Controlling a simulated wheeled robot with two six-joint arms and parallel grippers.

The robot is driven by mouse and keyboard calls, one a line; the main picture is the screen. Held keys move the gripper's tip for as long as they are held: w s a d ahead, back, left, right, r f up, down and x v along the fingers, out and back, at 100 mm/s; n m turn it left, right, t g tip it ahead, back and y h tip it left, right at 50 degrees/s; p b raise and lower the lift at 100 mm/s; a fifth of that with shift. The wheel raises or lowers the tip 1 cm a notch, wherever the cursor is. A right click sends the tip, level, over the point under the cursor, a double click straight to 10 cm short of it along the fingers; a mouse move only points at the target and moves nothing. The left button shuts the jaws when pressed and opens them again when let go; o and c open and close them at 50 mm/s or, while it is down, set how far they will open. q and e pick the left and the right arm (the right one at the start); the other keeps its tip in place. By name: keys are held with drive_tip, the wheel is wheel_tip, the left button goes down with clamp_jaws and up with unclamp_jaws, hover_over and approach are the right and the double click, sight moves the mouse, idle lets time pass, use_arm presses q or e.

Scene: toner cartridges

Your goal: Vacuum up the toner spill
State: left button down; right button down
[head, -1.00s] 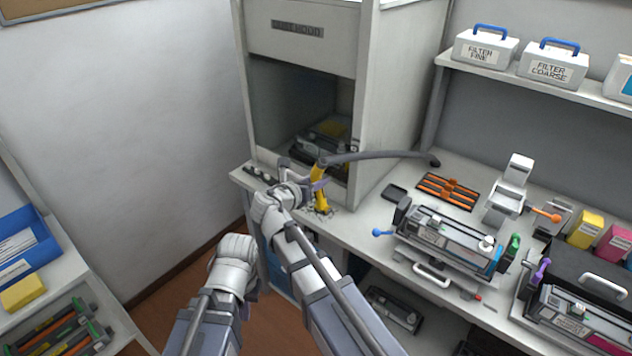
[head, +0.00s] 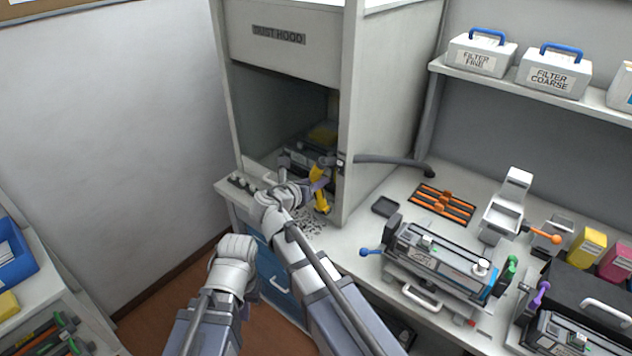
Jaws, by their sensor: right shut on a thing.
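The toner spill (head: 312,224) is a patch of dark specks on the bench in front of the dust hood (head: 283,90). My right gripper (head: 308,178) is shut on the yellow vacuum nozzle (head: 321,200), at the hood's mouth. The nozzle's lower end points down at the spill's back right edge; I cannot tell whether it touches the bench. A grey hose (head: 392,160) runs right from behind the hood's side wall. My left gripper (head: 248,284) hangs low in front of the bench; its fingers are mostly hidden by its wrist, and it seems empty.
Inside the hood sits a dark cartridge with a yellow part. To the right are a black tray (head: 385,206), an orange rack (head: 442,204) and a large cartridge in a cradle (head: 440,258). A shelf stands at far left.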

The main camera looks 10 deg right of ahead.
sight(316, 197)
drive_tip(key=shift+f+b, duration=2.85)
drive_tip(key=shift+f, duration=0.1)
drive_tip(key=shift+w+a+f, duration=0.1)
drive_tip(key=shift+w+f, duration=0.05)
drive_tip(key=shift+f, duration=0.15)
drive_tip(key=shift+w+a, duration=0.1)
drive_tip(key=shift+w, duration=0.05)
